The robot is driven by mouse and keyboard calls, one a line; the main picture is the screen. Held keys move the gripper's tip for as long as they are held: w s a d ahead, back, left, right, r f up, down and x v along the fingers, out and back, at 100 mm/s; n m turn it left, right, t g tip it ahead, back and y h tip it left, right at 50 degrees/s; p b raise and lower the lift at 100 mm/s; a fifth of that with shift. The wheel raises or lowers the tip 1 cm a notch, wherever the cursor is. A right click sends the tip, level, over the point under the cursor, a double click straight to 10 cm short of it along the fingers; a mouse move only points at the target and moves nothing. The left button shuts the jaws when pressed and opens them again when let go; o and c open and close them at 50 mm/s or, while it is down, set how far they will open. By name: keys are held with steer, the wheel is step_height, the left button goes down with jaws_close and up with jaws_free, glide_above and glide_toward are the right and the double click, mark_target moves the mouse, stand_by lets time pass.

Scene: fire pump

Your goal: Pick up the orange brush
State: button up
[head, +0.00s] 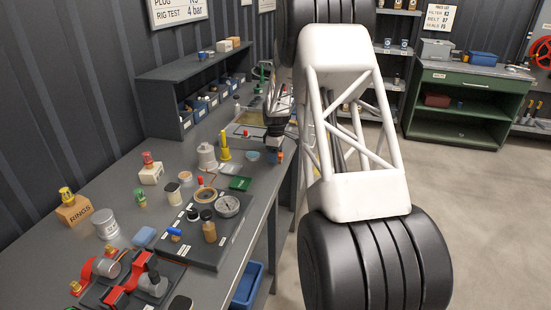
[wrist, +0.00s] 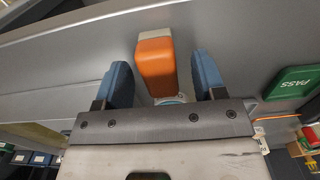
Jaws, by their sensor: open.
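The orange brush (wrist: 155,66) shows in the wrist view as an orange block with a pale beige strip at its far end. It lies between the two blue fingers of my gripper (wrist: 164,75), with a gap on each side, wider on the right. My gripper is open. In the head view my gripper (head: 275,146) is low over the right edge of the workbench. A small orange patch of the brush (head: 280,156) shows just below it; the rest is hidden. I cannot tell how high the fingers are above the bench.
The grey workbench (head: 60,215) carries several parts. A green PASS block (wrist: 296,83) is right of the fingers in the wrist view; it also shows in the head view (head: 240,183).

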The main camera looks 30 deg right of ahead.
steer(key=c, duration=1)
steer(key=shift+r, duration=0.1)
steer(key=shift+r, duration=1.45)
steer(key=shift+s+r, duration=0.15)
steer(key=shift+r, duration=0.15)
steer(key=s+a, duration=0.2)
steer(key=s, duration=0.3)
steer(key=s+a+r, duration=0.1)
steer(key=s+a, duration=0.1)
steer(key=s, duration=0.2)
steer(key=s+a, duration=0.1)
steer(key=s, duration=0.4)
steer(key=shift+s+a+r, duration=0.15)
steer(key=shift+s+a, duration=0.15)
steer(key=shift+a, duration=0.1)
